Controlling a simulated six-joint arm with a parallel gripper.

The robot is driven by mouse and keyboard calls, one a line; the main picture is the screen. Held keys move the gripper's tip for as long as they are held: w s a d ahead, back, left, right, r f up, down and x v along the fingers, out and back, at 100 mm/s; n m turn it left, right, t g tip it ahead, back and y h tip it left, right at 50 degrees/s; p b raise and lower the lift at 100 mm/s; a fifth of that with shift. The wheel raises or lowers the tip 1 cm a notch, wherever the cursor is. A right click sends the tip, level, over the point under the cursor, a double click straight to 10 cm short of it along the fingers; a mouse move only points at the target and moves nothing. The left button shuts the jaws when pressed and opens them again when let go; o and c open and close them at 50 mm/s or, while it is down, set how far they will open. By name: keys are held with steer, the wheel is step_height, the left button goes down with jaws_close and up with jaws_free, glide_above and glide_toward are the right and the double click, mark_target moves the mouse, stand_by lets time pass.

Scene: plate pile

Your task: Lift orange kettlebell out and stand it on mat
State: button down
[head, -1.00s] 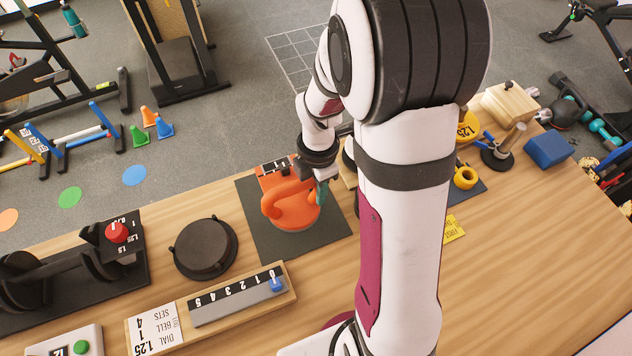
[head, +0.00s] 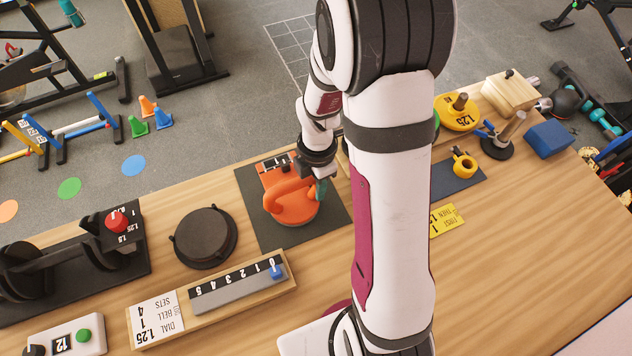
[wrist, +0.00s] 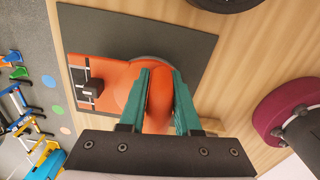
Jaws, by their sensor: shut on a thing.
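The orange kettlebell (head: 300,212) is over the dark mat (head: 332,228) in the middle of the table; I cannot tell whether it is raised. An orange flat panel with a black block (head: 276,165) adjoins it at the back left. My gripper (head: 321,186) is at the kettlebell's right side, with teal fingers. In the wrist view, the fingers (wrist: 160,78) are shut on the orange handle (wrist: 159,100), one on each side. The orange panel (wrist: 112,65) lies left of the fingers. The kettlebell's underside is hidden.
A round black disc (head: 205,237) lies left of the mat. A wooden numbered holder (head: 150,325) is in front. My upright arm hides the middle right.

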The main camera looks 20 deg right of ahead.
steer(key=shift+f, duration=0.6)
stand_by(0.5)
steer(key=c, duration=0.5)
jaws_free()
step_height(320, 180, up, 16)
steer(key=shift+s+d+f, duration=0.1)
steer(key=shift+d, duration=0.05)
steer(key=s+a+m, duration=0.3)
steer(key=s+m, duration=0.3)
steer(key=m, duration=0.2)
steer(key=s+a+r+m+y, duration=0.1)
steer(key=s+a+m, duration=0.1)
steer(key=s+m, duration=0.4)
steer(key=s+a+r+m, duration=0.1)
steer(key=s+a+m, duration=0.2)
steer(key=s+m, duration=0.3)
steer(key=shift+a+m+y, duration=0.15)
steer(key=shift+a+m, duration=0.05)
steer(key=shift+m, duration=1)
steer(key=shift+a+m+y, duration=0.15)
steer(key=shift+m, duration=1.05)
